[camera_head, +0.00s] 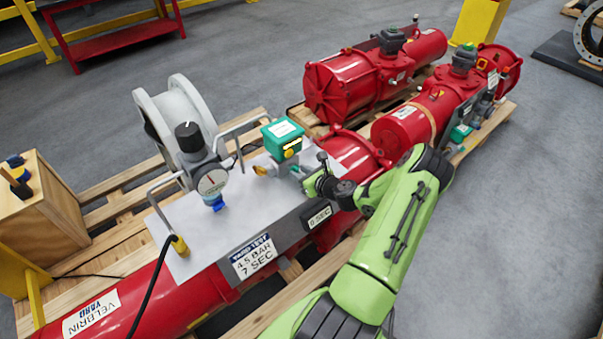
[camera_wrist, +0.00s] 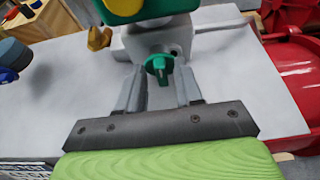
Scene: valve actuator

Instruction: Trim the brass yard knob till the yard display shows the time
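A small brass-coloured piece (camera_head: 261,170) sits left of the green-topped unit on the grey plate; it also shows in the wrist view (camera_wrist: 99,38), clear of my fingers. Which fitting is the yard knob I cannot tell for certain. My gripper (camera_wrist: 159,80) is open, its fingers on either side of a small green knob (camera_wrist: 159,66), with a gap visible at each side. In the head view my gripper (camera_head: 308,182) is at the unit's right, partly hidden. The small dark display (camera_head: 318,216) seems to read 6 SEC. The sign (camera_head: 254,257) says 4.5 BAR, 7 SEC.
A gauge with a black-knobbed regulator (camera_head: 211,181) stands on the plate (camera_head: 225,228), between grey bar handles. A green box (camera_head: 283,138) tops the unit. Red actuators (camera_head: 345,85) lie on pallets behind. A black cable runs at front left.

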